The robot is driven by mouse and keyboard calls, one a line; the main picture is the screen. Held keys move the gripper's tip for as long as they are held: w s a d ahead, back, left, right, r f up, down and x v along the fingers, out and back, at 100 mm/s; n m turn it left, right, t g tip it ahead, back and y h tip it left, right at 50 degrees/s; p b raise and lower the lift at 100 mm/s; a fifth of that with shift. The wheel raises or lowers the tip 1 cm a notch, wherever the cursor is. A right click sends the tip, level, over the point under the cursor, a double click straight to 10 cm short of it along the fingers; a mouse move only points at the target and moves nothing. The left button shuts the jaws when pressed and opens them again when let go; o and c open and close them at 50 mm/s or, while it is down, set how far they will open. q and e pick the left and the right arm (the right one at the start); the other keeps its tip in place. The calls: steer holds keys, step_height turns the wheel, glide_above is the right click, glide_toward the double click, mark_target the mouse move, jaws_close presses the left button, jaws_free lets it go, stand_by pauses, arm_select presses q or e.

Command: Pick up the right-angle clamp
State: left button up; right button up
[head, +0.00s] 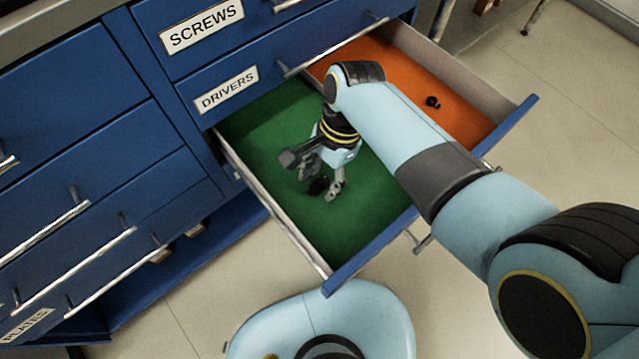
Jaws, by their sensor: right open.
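A small black piece (318,186), which looks like the right-angle clamp, lies on the green floor of the open drawer. It is partly hidden by my right gripper, and its shape is too small to make out. My right gripper (321,181) points down into the green compartment (262,126). Its fingers are open, one on either side of the black piece; I cannot tell whether they touch it. A second small black piece (432,101) lies in the orange compartment (465,119). My left gripper is not in view.
The open drawer's front panel (440,184) and side wall (275,208) enclose the right gripper. The closed "DRIVERS" drawer (270,75) overhangs the back. Most of the green floor around the gripper is bare. Other blue drawers (70,190) are on the left.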

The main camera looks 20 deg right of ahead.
steer(key=shift+f, duration=0.1)
jaws_close()
stand_by(0.5)
